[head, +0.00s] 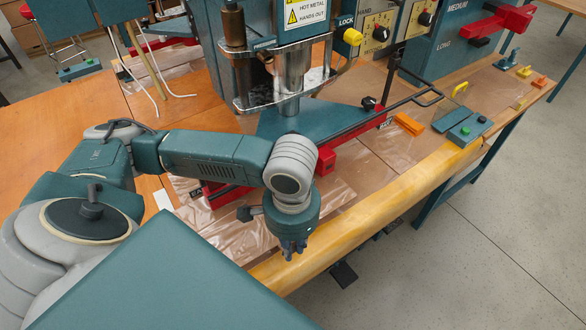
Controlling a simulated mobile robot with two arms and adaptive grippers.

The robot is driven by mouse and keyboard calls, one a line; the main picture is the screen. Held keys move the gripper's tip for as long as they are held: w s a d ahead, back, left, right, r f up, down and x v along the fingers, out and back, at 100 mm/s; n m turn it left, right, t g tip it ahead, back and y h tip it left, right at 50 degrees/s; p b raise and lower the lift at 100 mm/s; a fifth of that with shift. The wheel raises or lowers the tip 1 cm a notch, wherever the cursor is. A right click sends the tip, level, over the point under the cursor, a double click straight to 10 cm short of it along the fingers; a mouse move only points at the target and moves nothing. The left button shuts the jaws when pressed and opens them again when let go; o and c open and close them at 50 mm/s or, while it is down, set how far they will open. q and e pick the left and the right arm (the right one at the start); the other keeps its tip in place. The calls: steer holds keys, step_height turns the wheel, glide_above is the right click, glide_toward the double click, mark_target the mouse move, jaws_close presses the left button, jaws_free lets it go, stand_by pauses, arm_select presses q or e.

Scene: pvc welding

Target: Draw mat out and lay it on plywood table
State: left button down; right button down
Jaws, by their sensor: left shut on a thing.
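The mat looks like a clear, shiny, wrinkled plastic sheet (225,232) lying on the brown table under and in front of the welding machine. My left gripper (293,250) points down at the sheet's front edge, close to the table's rounded yellow front edge. Its fingers are shut on what seems to be the mat; the grip itself is mostly hidden by the gripper body. The orange-brown plywood table top (50,115) shows at the left, largely bare. My right gripper is not in view.
The welding machine's teal plate (300,125) and red bar (325,160) stand just behind my left gripper. A black handle frame (425,97) juts out to the right. A teal button box (473,127) and an orange block (409,124) lie at the right.

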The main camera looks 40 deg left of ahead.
arm_select(q)
steer(key=shift+r+p, duration=0.3)
steer(key=shift+p, duration=0.1)
steer(key=shift+s+d+p, duration=0.15)
steer(key=shift+d+p, duration=0.15)
steer(key=shift+d, duration=0.15)
steer(key=s+d+p, duration=0.2)
steer(key=d+p, duration=0.2)
steer(key=d, duration=0.3)
steer(key=s+d+p, duration=0.3)
steer(key=d+p, duration=0.1)
steer(key=d, duration=0.4)
steer(key=shift+s+p, duration=0.25)
steer(key=shift+p, duration=0.05)
stand_by(0.8)
